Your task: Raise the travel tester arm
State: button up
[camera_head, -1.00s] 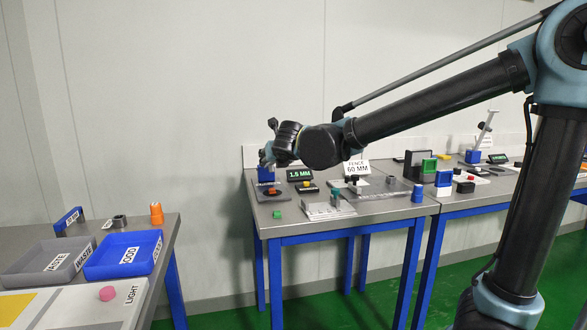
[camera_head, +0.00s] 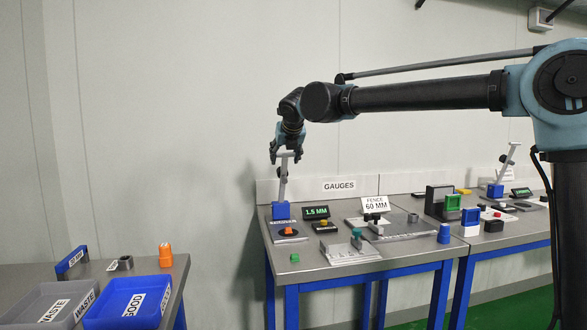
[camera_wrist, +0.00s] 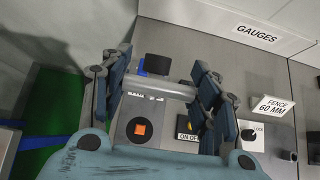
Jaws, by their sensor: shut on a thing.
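The travel tester arm (camera_head: 283,178) is a grey lever with a crossbar at its top. It stands nearly upright from a blue base (camera_head: 281,210) at the left of the gauge table. My gripper (camera_head: 286,157) is above it, pointing down and shut on the crossbar. In the wrist view, the crossbar (camera_wrist: 160,87) runs between the two fingers of my gripper (camera_wrist: 157,90). An orange piece (camera_head: 288,230) sits on the tester's plate, and it also shows in the wrist view (camera_wrist: 142,128). A display beside it (camera_head: 316,212) reads 1.5 MM.
A fence fixture (camera_head: 374,205), a stepped plate (camera_head: 345,253) and a small green block (camera_head: 294,258) share the table. A second lever station (camera_head: 503,172) stands further right. Blue (camera_head: 98,323) and grey trays (camera_head: 25,308) are at lower left.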

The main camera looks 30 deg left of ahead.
jog(key=shift+w+a+r, duration=0.4)
jog(key=shift+w+a, duration=0.25)
jog(key=shift+w, duration=0.15)
jog(key=shift+w+a+r, duration=0.4)
jog(key=shift+w+a, duration=0.2)
jog(key=shift+w, duration=0.15)
jog(key=o, duration=1.5)
jog(key=shift+w, duration=0.1)
jog(key=shift+s, duration=0.25)
jog(key=shift+s+d+r, duration=0.2)
jog(key=shift+r, duration=0.1)
jog(key=v, duration=1.1)
jog(key=shift+w, duration=0.15)
